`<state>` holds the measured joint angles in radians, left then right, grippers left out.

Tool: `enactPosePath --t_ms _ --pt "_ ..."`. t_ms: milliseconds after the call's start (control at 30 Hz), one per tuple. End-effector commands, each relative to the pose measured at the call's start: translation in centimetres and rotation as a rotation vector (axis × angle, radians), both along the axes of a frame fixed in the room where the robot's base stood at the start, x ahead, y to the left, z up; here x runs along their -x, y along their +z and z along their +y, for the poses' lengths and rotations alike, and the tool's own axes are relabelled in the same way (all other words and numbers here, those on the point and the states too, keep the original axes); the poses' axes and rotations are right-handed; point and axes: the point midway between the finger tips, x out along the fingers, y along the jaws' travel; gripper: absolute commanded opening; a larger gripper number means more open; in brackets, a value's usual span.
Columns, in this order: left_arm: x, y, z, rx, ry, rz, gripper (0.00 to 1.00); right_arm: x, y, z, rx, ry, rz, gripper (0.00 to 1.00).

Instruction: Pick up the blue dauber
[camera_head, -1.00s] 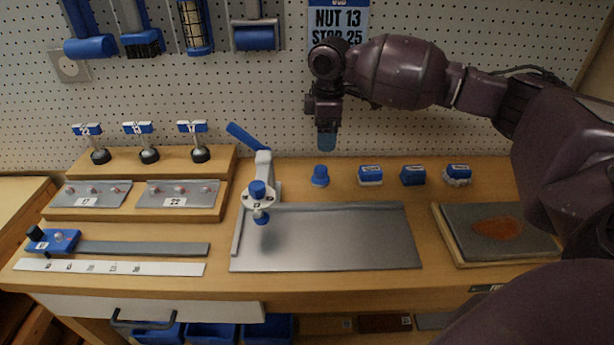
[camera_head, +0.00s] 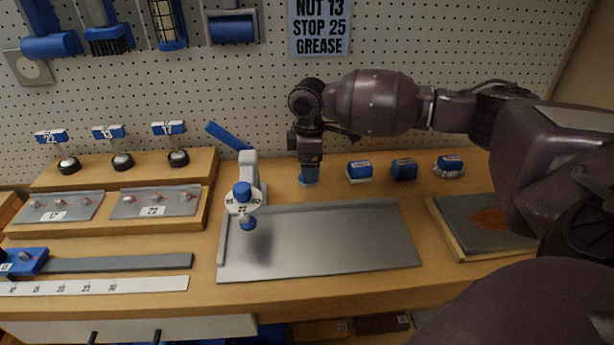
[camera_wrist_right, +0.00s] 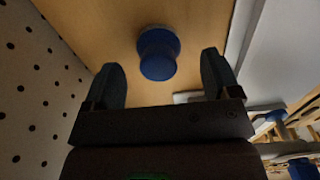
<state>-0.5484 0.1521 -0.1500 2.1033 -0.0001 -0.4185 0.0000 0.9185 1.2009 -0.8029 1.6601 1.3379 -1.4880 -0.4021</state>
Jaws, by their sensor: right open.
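The blue dauber (camera_wrist_right: 158,52) shows in the right wrist view as a round blue knob standing on the wooden bench. My right gripper (camera_wrist_right: 162,62) is open, with one dark finger to each side of the dauber in that view. The dauber lies near the fingertips, and I see no finger touching it. In the head view my right gripper (camera_head: 308,178) points down at the back of the bench and hides most or all of the dauber. My left gripper is not in view.
Blue-topped blocks (camera_head: 359,171) stand in a row to the right of the gripper. A grey metal plate (camera_head: 330,240) with a white and blue clamp (camera_head: 243,195) lies in front. The pegboard wall (camera_head: 400,40) rises close behind.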

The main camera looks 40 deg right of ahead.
Motion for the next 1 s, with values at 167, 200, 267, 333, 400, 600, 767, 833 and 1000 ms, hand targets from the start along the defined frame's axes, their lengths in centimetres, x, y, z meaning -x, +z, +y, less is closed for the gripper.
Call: enactPosePath --t_ms 167,200,267,333,400,600,767,833,1000 --pt "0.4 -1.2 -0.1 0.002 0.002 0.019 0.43 -0.1 -2.9 0.0 0.001 0.0 0.006 0.82" --pt "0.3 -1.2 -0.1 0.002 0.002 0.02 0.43 -0.1 -3.2 -0.1 0.001 0.0 0.006 0.82" --pt "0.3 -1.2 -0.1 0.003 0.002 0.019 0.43 -0.1 -3.3 0.0 0.001 0.0 0.003 0.82" --pt "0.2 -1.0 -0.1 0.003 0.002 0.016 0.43 -0.1 -3.3 0.0 0.001 0.0 0.002 0.82" --pt "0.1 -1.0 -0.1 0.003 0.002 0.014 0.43 -0.1 -3.2 0.0 0.001 0.0 0.001 0.82" --pt "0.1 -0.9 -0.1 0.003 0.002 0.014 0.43 -0.1 -3.2 0.0 0.0 0.0 0.001 0.59" --pt "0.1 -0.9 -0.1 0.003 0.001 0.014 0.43 -0.1 -3.2 0.0 0.001 0.0 0.002 0.35" --pt "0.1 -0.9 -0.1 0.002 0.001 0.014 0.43 -0.1 -3.2 0.0 0.0 0.0 0.001 0.29" --pt "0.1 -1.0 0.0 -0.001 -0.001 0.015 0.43 -0.1 -3.2 0.0 0.0 0.0 0.001 0.28"
